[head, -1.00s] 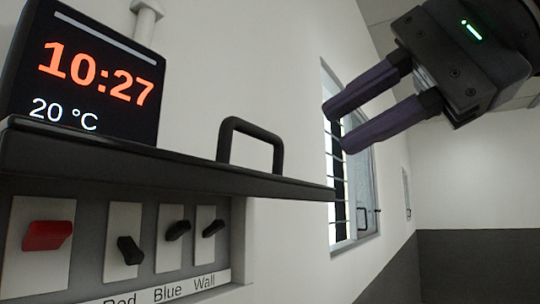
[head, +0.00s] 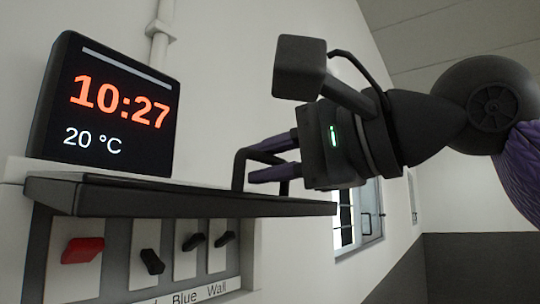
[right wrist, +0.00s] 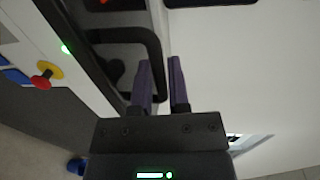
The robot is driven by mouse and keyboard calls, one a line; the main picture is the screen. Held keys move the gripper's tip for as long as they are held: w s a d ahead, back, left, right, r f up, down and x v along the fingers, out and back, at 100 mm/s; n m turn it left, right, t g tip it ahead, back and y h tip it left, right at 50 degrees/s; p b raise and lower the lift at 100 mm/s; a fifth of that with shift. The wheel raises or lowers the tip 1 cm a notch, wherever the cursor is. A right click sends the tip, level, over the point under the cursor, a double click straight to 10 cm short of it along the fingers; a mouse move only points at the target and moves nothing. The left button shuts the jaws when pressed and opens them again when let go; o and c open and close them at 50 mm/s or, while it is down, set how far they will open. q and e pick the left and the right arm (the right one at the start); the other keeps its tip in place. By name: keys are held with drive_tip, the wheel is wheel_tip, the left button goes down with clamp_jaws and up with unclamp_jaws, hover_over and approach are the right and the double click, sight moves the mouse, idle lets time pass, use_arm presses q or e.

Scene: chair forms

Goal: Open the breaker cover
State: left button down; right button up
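The breaker cover (head: 190,200) is a dark flat panel that stands out roughly level from the wall above the breaker switches. Its black loop handle (head: 238,168) rises from the top face and also shows in the right wrist view (right wrist: 125,35). My right gripper (head: 252,164) is at the handle, with its two purple fingers parted. In the right wrist view the fingers (right wrist: 161,65) are apart, and one side of the handle runs down between them. I cannot tell whether they touch it. My left gripper is not in view.
A display (head: 110,108) reading 10:27 and 20 °C stands just behind the cover. Below the cover are a red switch (head: 82,250) and several black ones. A barred window (head: 345,218) is to the right. The right wrist view shows a red button on yellow (right wrist: 42,80).

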clamp_jaws()
idle(1.2)
